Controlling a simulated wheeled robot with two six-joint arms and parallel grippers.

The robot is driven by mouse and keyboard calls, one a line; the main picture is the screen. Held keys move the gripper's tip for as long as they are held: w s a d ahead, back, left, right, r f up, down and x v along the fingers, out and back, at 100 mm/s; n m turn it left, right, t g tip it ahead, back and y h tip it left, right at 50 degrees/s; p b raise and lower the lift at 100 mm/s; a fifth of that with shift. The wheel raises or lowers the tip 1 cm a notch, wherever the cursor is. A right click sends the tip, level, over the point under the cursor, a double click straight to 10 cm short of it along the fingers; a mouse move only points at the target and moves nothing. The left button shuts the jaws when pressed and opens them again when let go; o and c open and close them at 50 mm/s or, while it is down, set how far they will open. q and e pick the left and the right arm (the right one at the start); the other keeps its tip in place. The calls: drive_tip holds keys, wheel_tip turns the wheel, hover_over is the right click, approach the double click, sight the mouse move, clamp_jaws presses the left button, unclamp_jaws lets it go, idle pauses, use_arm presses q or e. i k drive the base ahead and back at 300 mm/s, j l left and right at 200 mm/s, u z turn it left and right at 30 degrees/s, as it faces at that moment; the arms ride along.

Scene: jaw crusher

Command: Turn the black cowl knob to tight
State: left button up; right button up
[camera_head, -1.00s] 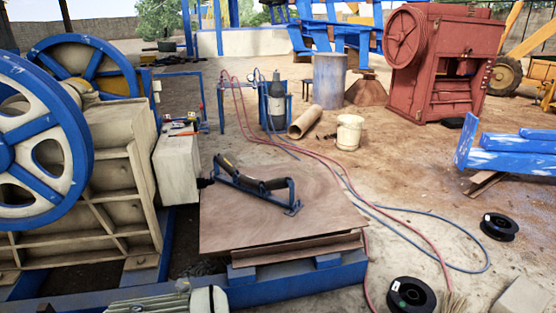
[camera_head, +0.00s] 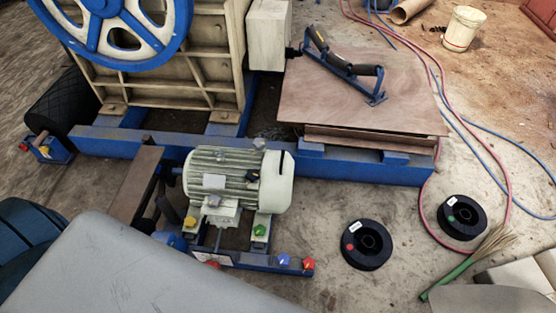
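The pale green ribbed motor (camera_head: 225,178) sits on a blue frame in the middle of the head view, below the crusher. Its smooth end cowl (camera_head: 273,185) faces right. A small dark upright piece (camera_head: 283,161) on the cowl's end looks like the black cowl knob; its pointing direction and any marks are too small to read. Neither gripper shows in the view.
The crusher's blue-and-white flywheel (camera_head: 120,35) stands upper left. A wooden board (camera_head: 370,95) bearing a roller frame (camera_head: 345,68) lies behind the motor. Two black spools (camera_head: 367,244) (camera_head: 462,217) lie on the ground to the right. Hoses run along the right side.

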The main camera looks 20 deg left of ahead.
sight(252, 175)
drive_tip(key=j+u, duration=0.15)
drive_tip(key=u, duration=0.9)
